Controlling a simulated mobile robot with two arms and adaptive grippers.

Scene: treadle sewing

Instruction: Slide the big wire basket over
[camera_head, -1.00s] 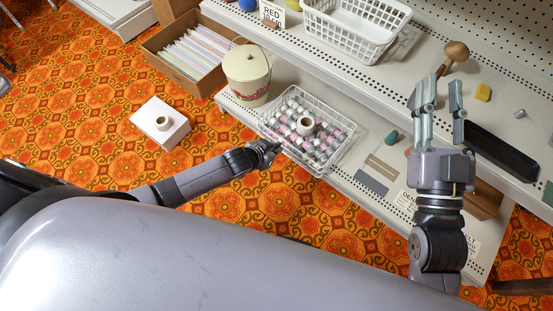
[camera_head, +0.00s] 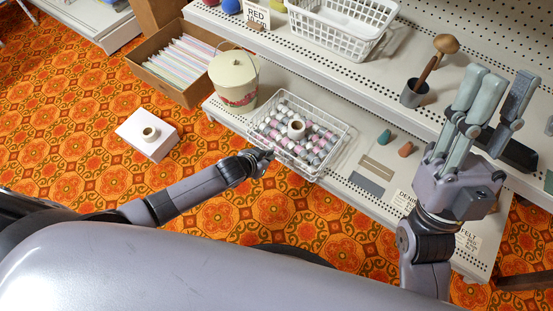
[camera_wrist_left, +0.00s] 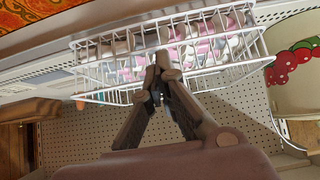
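The big wire basket (camera_head: 331,155) is white and stands on the lower shelf, holding several rows of pink, white and grey spools and a cream spool (camera_head: 296,130) on top. It also shows in the left wrist view (camera_wrist_left: 215,72). My left gripper (camera_head: 266,156) is at the basket's near left side. In the left wrist view its fingertips (camera_wrist_left: 162,66) come together in front of the basket's wires; I cannot tell whether they touch. My right gripper (camera_head: 500,100) is open and empty above the right part of the shelves, fingers pointing up and away.
A cream lidded pot (camera_head: 234,82) with red decoration stands close left of the basket. Right of it lie a teal piece (camera_head: 384,137), an orange-brown piece (camera_head: 405,149) and flat swatches (camera_head: 367,183). The upper shelf (camera_head: 300,52) overhangs behind. A white box (camera_head: 147,140) sits on the floor.

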